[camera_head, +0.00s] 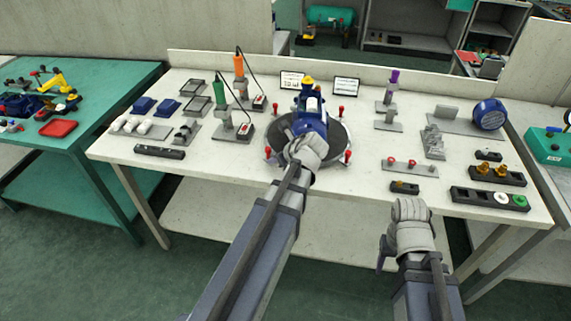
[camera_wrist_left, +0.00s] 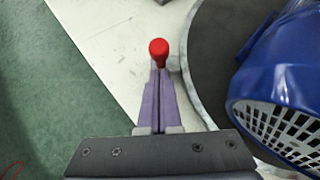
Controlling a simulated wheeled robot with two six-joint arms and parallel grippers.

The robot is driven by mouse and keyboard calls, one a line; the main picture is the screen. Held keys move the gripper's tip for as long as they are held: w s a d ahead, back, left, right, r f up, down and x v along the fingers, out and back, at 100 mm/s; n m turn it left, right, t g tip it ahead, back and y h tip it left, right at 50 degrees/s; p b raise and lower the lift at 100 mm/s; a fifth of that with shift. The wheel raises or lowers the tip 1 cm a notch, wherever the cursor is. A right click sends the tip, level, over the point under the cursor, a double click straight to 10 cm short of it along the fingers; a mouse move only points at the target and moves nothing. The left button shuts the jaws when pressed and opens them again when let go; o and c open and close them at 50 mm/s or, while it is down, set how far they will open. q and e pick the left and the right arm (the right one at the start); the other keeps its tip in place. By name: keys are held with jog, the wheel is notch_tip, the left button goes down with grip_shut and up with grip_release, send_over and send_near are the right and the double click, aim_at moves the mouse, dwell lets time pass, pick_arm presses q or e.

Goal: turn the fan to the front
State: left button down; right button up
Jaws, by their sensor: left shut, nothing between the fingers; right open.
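A blue motor unit (camera_head: 312,117) stands on a dark round turntable (camera_head: 337,137) in the middle of the table, with several red-knobbed posts around the rim. In the left wrist view, its blue body (camera_wrist_left: 285,75) ends in a white fan grille (camera_wrist_left: 285,128) facing the lower right, beside the dark turntable disc (camera_wrist_left: 205,60). My left gripper (camera_wrist_left: 160,75) is shut and empty, its tips right at a red knob (camera_wrist_left: 158,47) by the rim; I cannot tell whether they touch. In the head view my wrist hides those tips. My right gripper (camera_head: 384,252) is open before the table's front edge, partly hidden.
Soldering-type tools with orange (camera_head: 238,64) and green (camera_head: 219,92) handles stand left of the turntable. A blue round cover (camera_head: 490,115) stands at the back right. Dark trays (camera_head: 488,198) with small parts lie at the front right. The table's front middle is mostly clear.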

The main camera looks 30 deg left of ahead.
pick_arm(q)
jog(key=shift+w+a, duration=0.2)
jog(key=shift+a, duration=0.35)
jog(key=shift+w+a, duration=0.15)
jog(key=shift+a, duration=0.4)
jog(key=shift+s+d, duration=0.25)
jog(key=shift+d, duration=0.05)
jog(key=shift+s+d, duration=0.4)
jog(key=shift+d, duration=0.25)
jog(key=shift+s+d, duration=0.4)
jog(key=shift+d, duration=0.2)
jog(key=p+v, duration=0.7)
jog(key=v, duration=0.3)
jog(key=shift+s, duration=0.45)
pick_arm(e)
notch_tip(320, 180, up, 7)
jog(key=shift+d, duration=0.45)
pick_arm(q)
jog(key=shift+d, duration=0.1)
pick_arm(e)
jog(key=shift+s, duration=0.1)
